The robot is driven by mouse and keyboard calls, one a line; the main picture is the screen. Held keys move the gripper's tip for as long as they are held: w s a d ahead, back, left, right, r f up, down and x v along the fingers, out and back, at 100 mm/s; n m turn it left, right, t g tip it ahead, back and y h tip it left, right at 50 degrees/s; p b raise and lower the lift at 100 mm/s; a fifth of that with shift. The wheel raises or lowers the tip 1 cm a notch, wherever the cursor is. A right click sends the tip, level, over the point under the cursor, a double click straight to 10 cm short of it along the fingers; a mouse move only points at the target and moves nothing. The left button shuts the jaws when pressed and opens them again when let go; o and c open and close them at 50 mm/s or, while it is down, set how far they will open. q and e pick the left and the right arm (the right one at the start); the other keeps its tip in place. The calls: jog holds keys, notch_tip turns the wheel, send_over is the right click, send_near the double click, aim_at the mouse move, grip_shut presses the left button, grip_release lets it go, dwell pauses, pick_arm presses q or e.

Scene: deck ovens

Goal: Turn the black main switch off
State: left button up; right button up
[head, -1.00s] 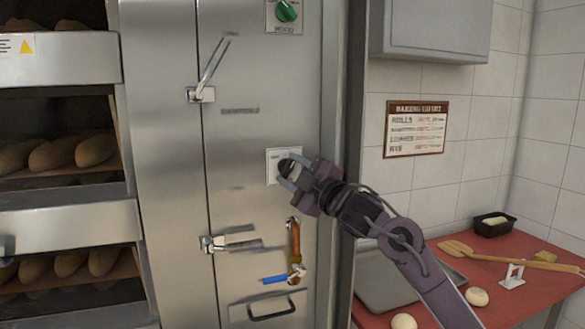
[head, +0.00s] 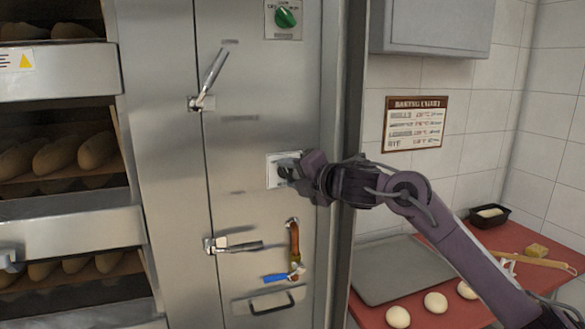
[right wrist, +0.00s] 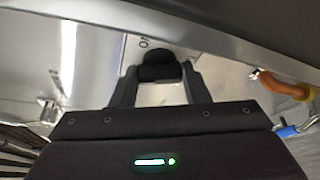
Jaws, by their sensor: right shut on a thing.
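The black main switch (right wrist: 160,68) sits on a pale plate (head: 272,172) on the steel cabinet front. In the head view my right gripper (head: 287,172) covers most of the switch. In the right wrist view the dark knob lies between the two fingers of the gripper (right wrist: 155,85), which is shut on it. A small mark shows on the plate beside the knob; the switch's exact position is hard to read. My left gripper is not in view.
A green knob (head: 286,17) is above. Lever handles (head: 208,80) (head: 235,247) and a copper pipe with a blue valve lever (head: 277,278) are on or by the panel. Loaves fill the decks at left. A red table (head: 405,300) with a tray (head: 400,268) stands at right.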

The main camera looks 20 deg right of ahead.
jog(key=shift+a+n+g+h+p, duration=0.1)
jog(key=shift+n+g+h+p, duration=0.6)
jog(key=shift+n, duration=0.9)
jog(key=o, duration=1)
jog(key=shift+s+r, duration=0.1)
jog(key=shift+s, duration=0.3)
jog(key=b+v, duration=0.2)
jog(key=v, duration=0.5)
